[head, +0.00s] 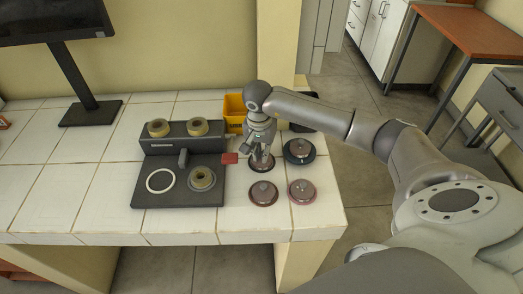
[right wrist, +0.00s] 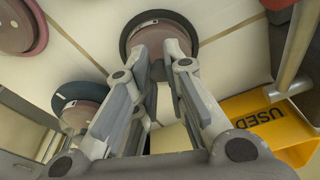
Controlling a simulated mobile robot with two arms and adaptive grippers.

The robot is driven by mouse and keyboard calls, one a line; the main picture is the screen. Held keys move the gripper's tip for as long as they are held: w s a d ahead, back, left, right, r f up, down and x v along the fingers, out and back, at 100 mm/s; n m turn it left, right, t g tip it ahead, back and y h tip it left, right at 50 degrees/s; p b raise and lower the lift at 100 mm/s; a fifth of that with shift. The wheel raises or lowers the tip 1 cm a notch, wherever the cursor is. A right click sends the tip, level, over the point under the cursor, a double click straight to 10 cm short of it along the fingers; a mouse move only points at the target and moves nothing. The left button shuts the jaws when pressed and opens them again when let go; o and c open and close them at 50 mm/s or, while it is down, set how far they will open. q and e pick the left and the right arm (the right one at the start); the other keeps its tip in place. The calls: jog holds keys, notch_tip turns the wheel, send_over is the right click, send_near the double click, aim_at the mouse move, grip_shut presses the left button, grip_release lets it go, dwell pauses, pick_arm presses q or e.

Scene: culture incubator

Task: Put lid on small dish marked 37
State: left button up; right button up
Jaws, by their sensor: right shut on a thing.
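My right gripper (head: 262,156) points down over a round dark-rimmed dish (head: 253,167) with a reddish disc-shaped lid over it. In the right wrist view the fingers (right wrist: 160,62) are closed in on the middle of the reddish lid (right wrist: 152,31), inside the dark rim (right wrist: 190,22). The gripped part is hidden between the fingertips, and I cannot tell if the lid is fully seated. A dark round dish (head: 289,156) with a paler knobbed centre stands to the right. Two reddish knobbed discs (head: 256,199) (head: 301,199) lie in front. No number 37 is readable. My left gripper is out of view.
A dark device (head: 148,200) with ring-shaped holders stands to the left, a red block (head: 229,158) at its right edge. A yellow bin (head: 233,105), marked USED in the right wrist view (right wrist: 265,118), stands behind the gripper. The table's front left is clear.

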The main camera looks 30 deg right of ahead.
jog(key=shift+b, duration=0.3)
dwell(0.6)
jog(key=o, duration=0.8)
jog(key=shift+c, duration=0.2)
jog(key=o, duration=0.5)
jog(key=shift+r, duration=0.15)
jog(key=shift+r+p, duration=1.85)
jog(key=shift+r, duration=1.5)
